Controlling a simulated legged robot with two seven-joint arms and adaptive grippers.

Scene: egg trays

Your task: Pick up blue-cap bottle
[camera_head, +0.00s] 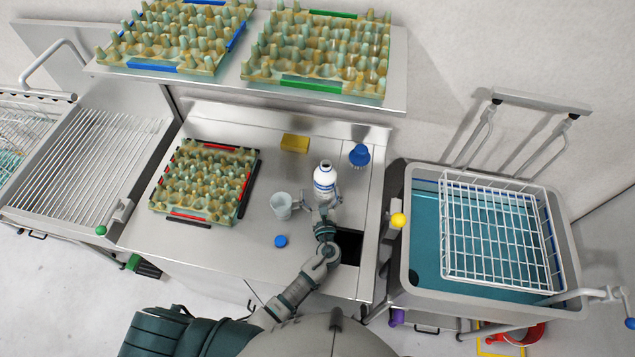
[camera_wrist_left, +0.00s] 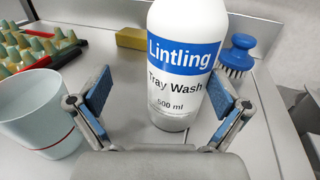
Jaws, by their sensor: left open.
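A white bottle (camera_head: 324,181) with a blue label stands upright on the steel counter. Its top looks dark and uncapped in the head view. In the left wrist view the bottle (camera_wrist_left: 186,60) reads "Lintling Tray Wash 500 ml", its top out of frame. A blue cap (camera_head: 280,241) lies apart on the counter, nearer me. My left gripper (camera_head: 324,206) is open at the bottle's near side. In the left wrist view, its blue-padded fingers (camera_wrist_left: 160,95) stand on either side of the bottle's lower part, with no clear grip. My right gripper is not in view.
A pale cup (camera_head: 282,207) stands close left of the gripper. A blue brush (camera_head: 359,155) and a yellow sponge (camera_head: 295,143) are behind. An egg tray (camera_head: 184,214) lies left. A dark square opening (camera_head: 348,246) is right of my wrist; a sink (camera_head: 420,240) is farther right.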

